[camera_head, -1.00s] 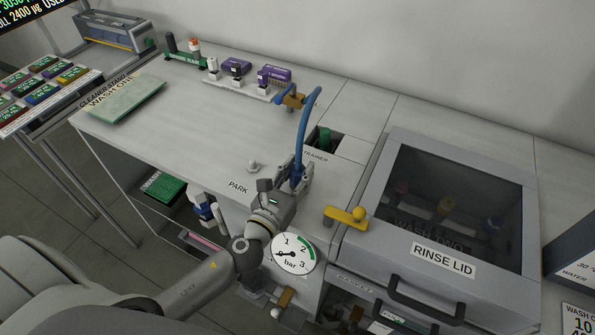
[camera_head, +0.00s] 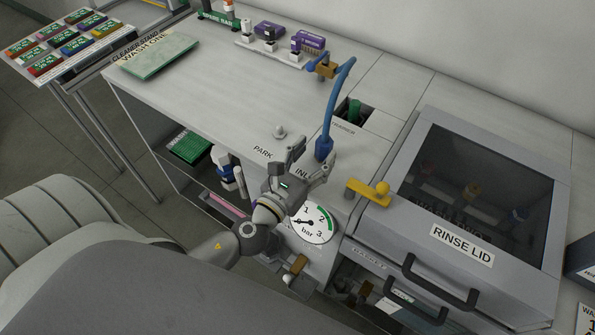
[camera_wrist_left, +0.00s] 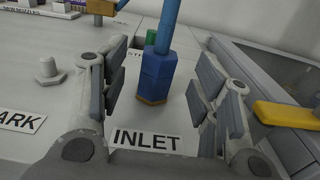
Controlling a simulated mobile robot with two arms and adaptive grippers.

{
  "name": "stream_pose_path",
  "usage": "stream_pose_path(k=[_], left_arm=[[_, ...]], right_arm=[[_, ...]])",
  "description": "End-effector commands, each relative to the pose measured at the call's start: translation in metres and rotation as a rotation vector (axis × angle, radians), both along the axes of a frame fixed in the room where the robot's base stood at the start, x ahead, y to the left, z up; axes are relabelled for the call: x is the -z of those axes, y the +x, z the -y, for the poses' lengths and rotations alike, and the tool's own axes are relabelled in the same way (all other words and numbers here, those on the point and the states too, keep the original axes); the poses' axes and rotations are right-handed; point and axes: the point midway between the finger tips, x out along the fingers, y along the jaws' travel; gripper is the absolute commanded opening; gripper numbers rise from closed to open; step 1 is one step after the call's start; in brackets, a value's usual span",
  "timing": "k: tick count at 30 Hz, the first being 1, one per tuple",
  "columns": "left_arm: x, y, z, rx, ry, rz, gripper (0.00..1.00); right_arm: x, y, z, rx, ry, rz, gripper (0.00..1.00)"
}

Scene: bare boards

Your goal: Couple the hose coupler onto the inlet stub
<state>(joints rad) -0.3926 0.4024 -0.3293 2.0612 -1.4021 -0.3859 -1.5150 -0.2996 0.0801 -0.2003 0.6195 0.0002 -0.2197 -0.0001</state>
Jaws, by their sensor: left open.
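The blue hose coupler (camera_head: 323,149) stands upright on the counter just behind the INLET label; it also shows in the left wrist view (camera_wrist_left: 156,76), with a brass-coloured lower rim. The inlet stub is hidden, apparently beneath the coupler; I cannot tell how fully it is seated. The blue hose (camera_head: 340,88) arches from its top to a brown fitting. My left gripper (camera_head: 312,160) is open and empty in front of the coupler. In the wrist view its fingers frame the coupler with clear gaps on both sides. My right gripper is not in view.
A bare park stub (camera_head: 280,132) is left of the coupler. A yellow lever (camera_head: 368,191) and the closed rinse lid (camera_head: 470,205) are to the right. A pressure gauge (camera_head: 312,222) is in front. The strainer opening (camera_head: 354,112) is behind. The counter's left part is mostly clear.

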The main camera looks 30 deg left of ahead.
Motion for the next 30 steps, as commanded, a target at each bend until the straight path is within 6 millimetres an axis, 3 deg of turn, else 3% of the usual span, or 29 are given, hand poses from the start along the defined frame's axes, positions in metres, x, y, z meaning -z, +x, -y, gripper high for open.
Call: stream_pose_path(k=[6,12,30], left_arm=[[0.001,-0.041,-0.003,0.001,0.002,-0.003,0.57],[0.0,-0.065,-0.005,0.0,0.002,-0.001,0.57],[-0.001,-0.073,-0.006,0.0,0.0,0.001,0.57]], right_arm=[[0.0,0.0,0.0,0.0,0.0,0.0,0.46],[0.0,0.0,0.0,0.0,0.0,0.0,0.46],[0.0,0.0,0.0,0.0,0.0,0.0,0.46]])
